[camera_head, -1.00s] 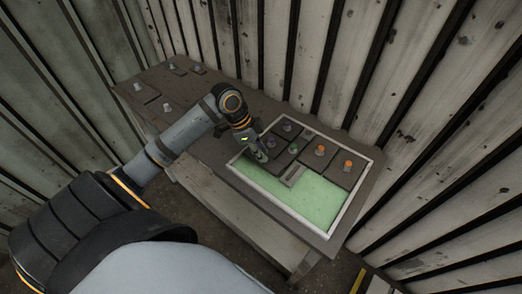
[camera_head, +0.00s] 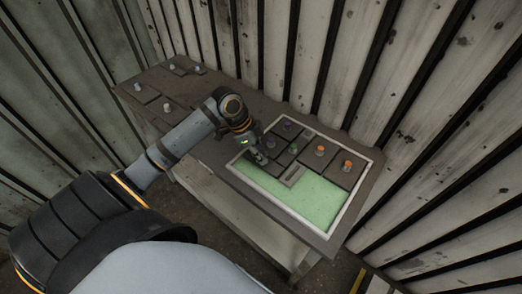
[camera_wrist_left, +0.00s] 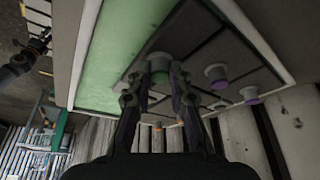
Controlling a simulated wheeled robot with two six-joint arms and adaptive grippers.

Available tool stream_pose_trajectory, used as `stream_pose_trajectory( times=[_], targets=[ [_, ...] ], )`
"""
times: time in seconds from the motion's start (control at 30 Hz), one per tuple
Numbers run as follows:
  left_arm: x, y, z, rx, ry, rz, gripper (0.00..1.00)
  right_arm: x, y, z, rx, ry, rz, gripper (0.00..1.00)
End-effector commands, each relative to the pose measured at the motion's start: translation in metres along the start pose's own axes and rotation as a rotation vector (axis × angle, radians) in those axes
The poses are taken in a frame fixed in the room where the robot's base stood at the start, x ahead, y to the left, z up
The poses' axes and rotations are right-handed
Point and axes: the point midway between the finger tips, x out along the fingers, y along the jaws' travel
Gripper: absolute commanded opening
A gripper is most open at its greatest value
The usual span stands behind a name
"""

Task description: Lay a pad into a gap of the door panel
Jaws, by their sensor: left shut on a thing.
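The door panel (camera_head: 375,163) is a light-framed tray on the table with a green floor. Dark square pads with coloured knobs fill its far part, among them an orange-knobbed pad (camera_head: 346,171). My left gripper (camera_head: 262,160) is at the panel's left end, pointing down. In the left wrist view its fingers (camera_wrist_left: 159,88) are shut on the green knob (camera_wrist_left: 158,66) of a dark pad. This pad is low over or on the panel floor, and I cannot tell whether it touches. Purple-knobbed pads (camera_wrist_left: 216,76) lie beside it.
Several loose knobbed pads (camera_head: 150,96) lie at the table's far left end. Bare green floor (camera_head: 310,200) shows along the panel's near side. A corrugated wall (camera_head: 420,130) stands close behind the table. Part of my right arm shows in the left wrist view, its fingers unclear.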

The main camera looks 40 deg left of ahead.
Motion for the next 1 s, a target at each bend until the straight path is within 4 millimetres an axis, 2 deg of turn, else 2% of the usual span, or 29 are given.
stream_pose_trajectory(
  times=[0.07,0.1,0.27,0.5,0.67,1.0],
  targets=[
    [0.0000,0.0000,0.0000,0.000,0.000,0.000,0.00,0.0000,-0.0002,0.0000,0.000,0.000,0.000,0.40],
    [0.0000,0.0000,0.0000,0.000,0.000,0.000,0.21,0.0000,-0.0002,0.0000,0.000,0.000,0.000,0.40],
    [-0.0001,-0.0001,0.0000,0.000,0.000,0.000,0.43,0.0000,-0.0003,0.0000,0.000,0.000,0.000,0.40],
    [-0.0001,-0.0001,0.0001,0.000,0.000,0.000,0.45,0.0000,-0.0005,0.0000,0.000,0.000,-0.001,0.40],
    [-0.0001,-0.0001,0.0001,0.000,0.000,0.000,0.67,0.0001,-0.0006,-0.0001,0.000,0.000,-0.001,0.40],
    [-0.0001,-0.0001,0.0001,0.000,0.000,0.000,0.68,0.0001,-0.0006,0.0000,0.000,0.000,-0.001,0.40]
  ],
)
